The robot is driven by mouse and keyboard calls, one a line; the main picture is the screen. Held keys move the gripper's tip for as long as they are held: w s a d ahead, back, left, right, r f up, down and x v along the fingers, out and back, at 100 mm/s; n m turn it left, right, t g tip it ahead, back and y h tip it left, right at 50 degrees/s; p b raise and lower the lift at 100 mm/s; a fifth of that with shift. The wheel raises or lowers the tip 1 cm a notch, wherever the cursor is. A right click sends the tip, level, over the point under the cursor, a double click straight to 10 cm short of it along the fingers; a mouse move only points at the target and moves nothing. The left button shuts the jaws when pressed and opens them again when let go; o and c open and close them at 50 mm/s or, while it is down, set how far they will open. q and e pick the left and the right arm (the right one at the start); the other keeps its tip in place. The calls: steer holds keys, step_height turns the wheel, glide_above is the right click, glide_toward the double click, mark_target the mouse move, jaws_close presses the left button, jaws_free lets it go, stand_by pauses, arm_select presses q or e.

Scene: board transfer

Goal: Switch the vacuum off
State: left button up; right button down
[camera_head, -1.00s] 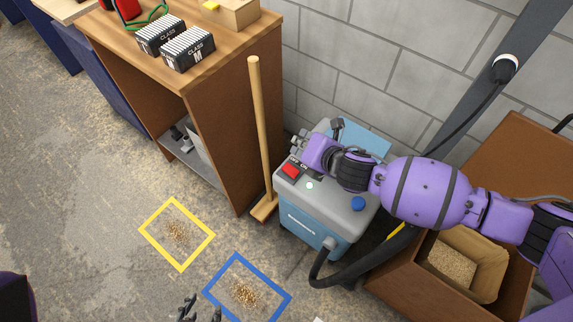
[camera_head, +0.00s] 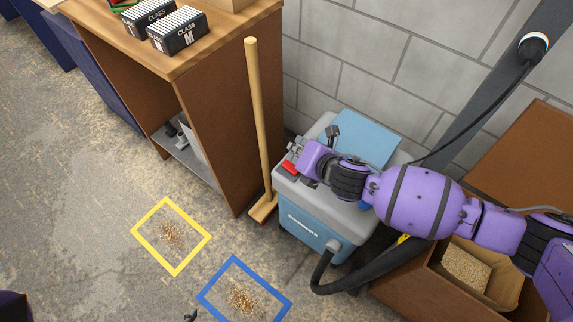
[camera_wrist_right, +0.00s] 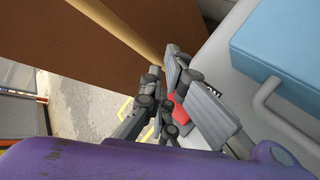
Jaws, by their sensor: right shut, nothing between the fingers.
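The vacuum (camera_head: 300,223) has a blue body and a grey top, and stands on the floor against the block wall. Its red rocker switch (camera_head: 289,167) is on the top's left side, partly hidden by my right wrist; red also shows between the fingers in the right wrist view (camera_wrist_right: 178,111). My right gripper (camera_head: 296,149) is shut and empty, over the top close to the switch; whether it touches cannot be told. The switch position is not readable. Only a dark tip of my left gripper (camera_head: 190,317) shows at the bottom edge.
A wooden broom (camera_head: 257,120) leans left of the vacuum, beside a brown workbench (camera_head: 235,130) with CLASS M boxes (camera_head: 178,33). A black hose (camera_head: 345,287) runs from the vacuum's front. A brown box (camera_head: 410,290) stands right. Yellow and blue floor frames hold debris.

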mark_target(291, 167)
arm_select(q)
steer(key=shift+a, duration=0.1)
arm_select(e)
steer(key=shift+w+a+f, duration=0.1)
steer(key=shift+w+f, duration=0.05)
steer(key=shift+f, duration=0.35)
arm_select(q)
steer(key=shift+s+f, duration=0.3)
steer(key=shift+s, duration=0.05)
steer(key=shift+w+r, duration=0.15)
stand_by(0.4)
arm_select(e)
steer(key=shift+f, duration=0.1)
steer(key=shift+f, duration=0.35)
steer(key=shift+a, duration=0.1)
arm_select(q)
steer(key=shift+f, duration=0.2)
arm_select(e)
steer(key=shift+f, duration=0.4)
arm_select(q)
steer(key=shift+r, duration=0.15)
arm_select(e)
steer(key=shift+r, duration=0.1)
stand_by(0.3)
